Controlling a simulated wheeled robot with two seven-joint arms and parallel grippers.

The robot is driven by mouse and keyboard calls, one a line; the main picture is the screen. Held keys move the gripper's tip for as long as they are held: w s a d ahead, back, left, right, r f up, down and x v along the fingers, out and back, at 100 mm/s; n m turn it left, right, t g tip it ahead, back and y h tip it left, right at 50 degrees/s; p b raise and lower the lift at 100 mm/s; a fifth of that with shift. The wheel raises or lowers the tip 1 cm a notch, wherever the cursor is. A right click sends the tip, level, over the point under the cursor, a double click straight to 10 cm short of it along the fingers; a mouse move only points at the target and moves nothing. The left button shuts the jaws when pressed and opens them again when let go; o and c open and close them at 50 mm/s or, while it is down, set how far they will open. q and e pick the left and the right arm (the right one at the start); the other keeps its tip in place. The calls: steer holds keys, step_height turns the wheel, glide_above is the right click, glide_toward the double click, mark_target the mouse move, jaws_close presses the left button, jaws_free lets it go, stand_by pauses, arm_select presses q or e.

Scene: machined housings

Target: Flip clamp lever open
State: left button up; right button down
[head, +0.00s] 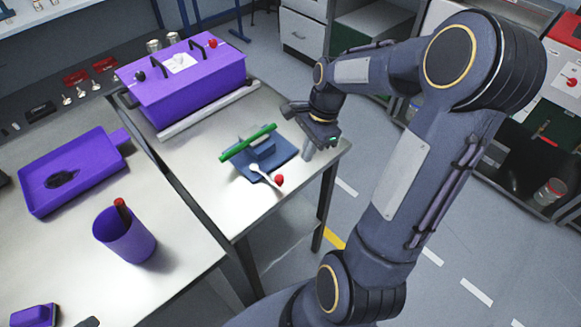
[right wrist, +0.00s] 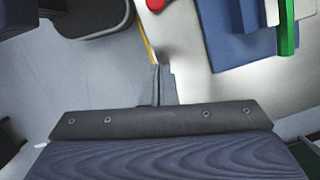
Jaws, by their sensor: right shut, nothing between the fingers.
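The clamp sits on the right-hand metal table, with a blue base plate (head: 282,167) and block, and a green bar (head: 248,142) across the top. Its pale lever (head: 264,174) lies low toward the front right and ends in a red knob (head: 279,180). My right gripper (head: 307,155) is shut and empty, right of the clamp near the table's right edge, apart from the lever. In the right wrist view the shut fingers (right wrist: 157,85) point up the picture; the red knob (right wrist: 155,5) is at the top edge and the blue base (right wrist: 240,45) at upper right. My left gripper is not in view.
A purple box (head: 190,90) with black handles stands behind the clamp on the same table. A purple tray (head: 98,175) and a purple cup (head: 128,240) with a red-topped item are on the left table. Bare metal lies in front of the clamp.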

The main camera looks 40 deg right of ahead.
steer(key=x, duration=0.4)
steer(key=shift+w+a+p, duration=0.15)
steer(key=shift+a+p, duration=0.1)
steer(key=shift+a, duration=0.75)
steer(key=shift+w+a+p, duration=0.2)
steer(key=shift+a, duration=0.8)
steer(key=shift+a, duration=0.1)
